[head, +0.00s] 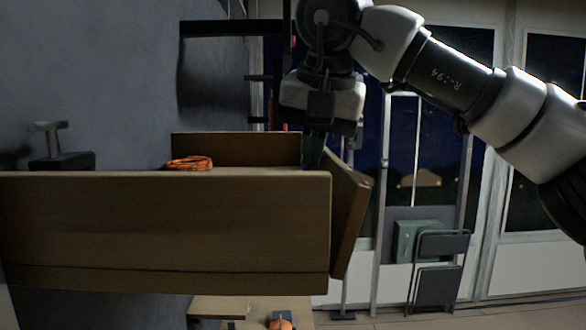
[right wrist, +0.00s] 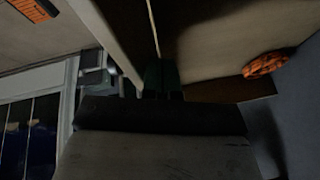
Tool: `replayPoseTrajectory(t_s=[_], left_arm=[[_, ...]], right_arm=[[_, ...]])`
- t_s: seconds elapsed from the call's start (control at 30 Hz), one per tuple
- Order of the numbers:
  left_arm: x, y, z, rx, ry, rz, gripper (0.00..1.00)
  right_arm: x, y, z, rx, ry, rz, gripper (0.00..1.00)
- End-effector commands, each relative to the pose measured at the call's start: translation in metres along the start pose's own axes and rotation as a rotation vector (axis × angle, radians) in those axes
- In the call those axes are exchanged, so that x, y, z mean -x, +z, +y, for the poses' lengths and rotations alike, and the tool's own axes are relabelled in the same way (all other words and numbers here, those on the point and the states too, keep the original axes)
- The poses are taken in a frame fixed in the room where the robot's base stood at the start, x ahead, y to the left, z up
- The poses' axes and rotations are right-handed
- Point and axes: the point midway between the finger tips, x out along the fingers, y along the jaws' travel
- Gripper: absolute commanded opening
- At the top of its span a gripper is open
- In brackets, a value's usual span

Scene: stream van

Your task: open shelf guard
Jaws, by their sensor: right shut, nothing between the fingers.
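A wooden shelf with a long front board (head: 165,225) stands against the grey wall in the head view. A short end panel (head: 350,215), which looks like the guard, is at its right end and angles outward from the front board. My right gripper (head: 314,152) points down at the shelf's right end, beside the upper edge of this panel. Its dark green fingers are shut and empty; the front board partly hides their tips. In the right wrist view the fingers (right wrist: 160,78) are dim beside a pale board edge. Whether they touch the panel is unclear. My left gripper is out of view.
An orange coil (head: 189,163) lies on the shelf and also shows in the right wrist view (right wrist: 265,65). A dark object with a grey handle (head: 62,160) is at the left. A folded chair (head: 439,270) stands by the windows. Floor below right looks clear.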

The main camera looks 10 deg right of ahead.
Motion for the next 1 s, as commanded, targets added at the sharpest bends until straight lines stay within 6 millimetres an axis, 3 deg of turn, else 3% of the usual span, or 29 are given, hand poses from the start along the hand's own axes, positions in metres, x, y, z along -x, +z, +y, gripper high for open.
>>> replayPoseTrajectory(t_s=[0.03,0.2,0.5,1.0], left_arm=[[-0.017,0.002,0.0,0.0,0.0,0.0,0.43],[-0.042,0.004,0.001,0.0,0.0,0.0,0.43],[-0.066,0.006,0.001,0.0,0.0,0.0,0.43],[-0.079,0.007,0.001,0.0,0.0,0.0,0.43]], right_arm=[[-0.009,0.001,0.008,-0.039,-0.086,-0.022,0.0],[-0.01,-0.002,0.021,-0.161,-0.379,-0.088,0.0],[-0.01,-0.006,0.042,-0.27,-0.641,-0.145,0.0],[-0.029,-0.004,0.073,-0.262,-0.63,-0.14,0.0]])
